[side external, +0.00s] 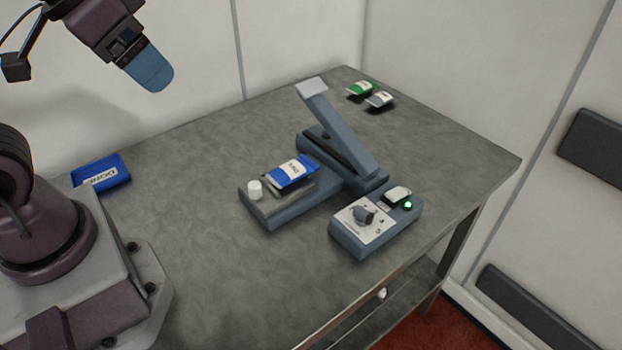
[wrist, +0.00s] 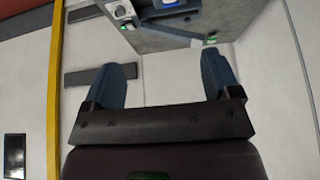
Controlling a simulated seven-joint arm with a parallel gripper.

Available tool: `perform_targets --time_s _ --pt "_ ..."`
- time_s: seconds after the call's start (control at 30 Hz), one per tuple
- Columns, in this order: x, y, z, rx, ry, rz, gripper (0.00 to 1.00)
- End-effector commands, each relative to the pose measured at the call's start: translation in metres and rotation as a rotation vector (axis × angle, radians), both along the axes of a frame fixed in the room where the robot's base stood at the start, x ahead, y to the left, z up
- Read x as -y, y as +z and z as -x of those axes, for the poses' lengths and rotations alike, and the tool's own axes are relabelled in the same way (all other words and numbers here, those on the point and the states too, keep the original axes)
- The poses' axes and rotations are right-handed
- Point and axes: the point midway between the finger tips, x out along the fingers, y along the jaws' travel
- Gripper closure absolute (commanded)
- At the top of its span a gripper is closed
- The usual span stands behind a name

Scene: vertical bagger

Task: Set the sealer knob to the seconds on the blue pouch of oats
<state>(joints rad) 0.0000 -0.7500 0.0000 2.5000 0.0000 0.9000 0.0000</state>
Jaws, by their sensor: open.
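The blue pouch of oats (side external: 291,174) lies on the sealer's low grey platform, its white label facing up; the writing is too small to read. The sealer knob (side external: 363,214) is a dark grey knob on a pale dial plate on the control box (side external: 345,240). Its setting cannot be made out. The sealer's arm (side external: 340,135) is raised. My gripper (side external: 150,85) is up at the upper left in the side view, far from the knob and touching nothing. In the wrist view my gripper (wrist: 168,80) is open and empty, with the knob (wrist: 122,11) at the top edge.
A green pouch (side external: 362,89) and a grey pouch (side external: 380,99) lie at the table's far corner. A blue tray (side external: 101,173) marked DONE sits at left. A white round knob (side external: 254,189) is beside the oats pouch. A green light (side external: 408,205) glows on the control box.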

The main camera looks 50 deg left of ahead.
Motion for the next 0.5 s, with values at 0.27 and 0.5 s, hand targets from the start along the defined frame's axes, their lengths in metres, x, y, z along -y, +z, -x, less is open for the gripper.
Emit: perform_targets --time_s 0.27,0.5 --pt "0.000 0.000 0.000 -0.001 0.001 0.002 0.12" --pt "0.003 0.000 -0.029 -0.110 0.274 0.240 0.12"
